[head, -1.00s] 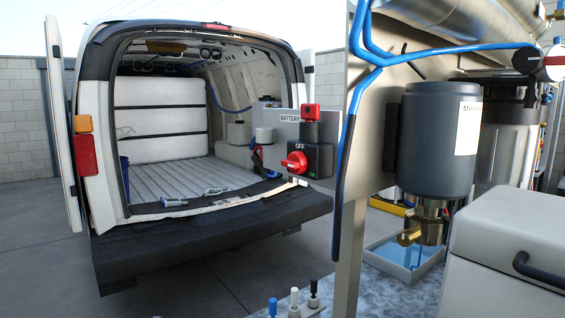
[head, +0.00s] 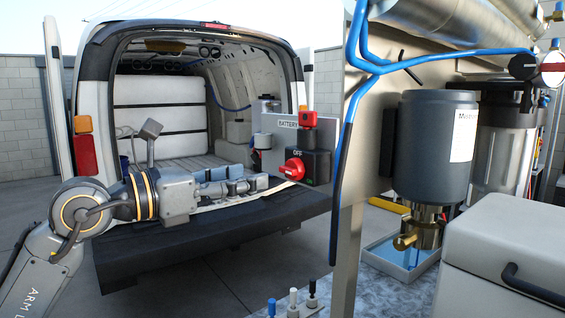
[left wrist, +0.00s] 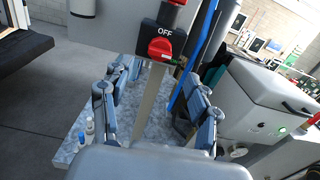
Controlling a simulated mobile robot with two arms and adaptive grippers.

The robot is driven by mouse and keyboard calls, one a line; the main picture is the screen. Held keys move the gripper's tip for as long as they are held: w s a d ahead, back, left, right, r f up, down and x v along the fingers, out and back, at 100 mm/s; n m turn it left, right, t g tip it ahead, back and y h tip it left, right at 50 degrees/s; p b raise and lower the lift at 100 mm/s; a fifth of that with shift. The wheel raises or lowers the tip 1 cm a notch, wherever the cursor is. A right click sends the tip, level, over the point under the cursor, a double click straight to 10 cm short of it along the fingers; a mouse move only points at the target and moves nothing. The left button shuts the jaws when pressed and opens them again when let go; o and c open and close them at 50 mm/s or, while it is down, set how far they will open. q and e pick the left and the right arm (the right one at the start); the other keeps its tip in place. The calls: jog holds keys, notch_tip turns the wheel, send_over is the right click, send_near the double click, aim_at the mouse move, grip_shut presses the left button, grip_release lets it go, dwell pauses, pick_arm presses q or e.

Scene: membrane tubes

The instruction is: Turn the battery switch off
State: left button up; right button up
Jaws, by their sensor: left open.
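The battery switch is a black box (head: 316,166) with a red rotary knob (head: 292,169), at the right end of a grey panel marked BATTERY by the van's rear opening. OFF is printed above the knob. My left gripper (head: 262,184) reaches in from the left, just left of and slightly below the knob in the head view, with its fingers pointing toward it. In the left wrist view the gripper (left wrist: 158,88) is open and empty, and the knob (left wrist: 160,48) shows beyond and between the spread fingers. No contact is visible. My right gripper is not in view.
A red-topped fitting (head: 307,119) stands above the switch. A metal post (head: 348,240) and blue hoses (head: 350,100) are right of it. The van bumper (head: 190,245) is below my left arm.

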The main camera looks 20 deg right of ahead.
aim_at(285, 169)
pick_arm(q)
jog(key=p+x, duration=0.2)
jog(key=x, duration=0.5)
jog(key=shift+w+d, duration=0.1)
jog(key=shift+d, duration=0.25)
jog(key=shift+w+d, duration=0.15)
jog(key=shift+d, duration=0.3)
jog(key=c, duration=1.2)
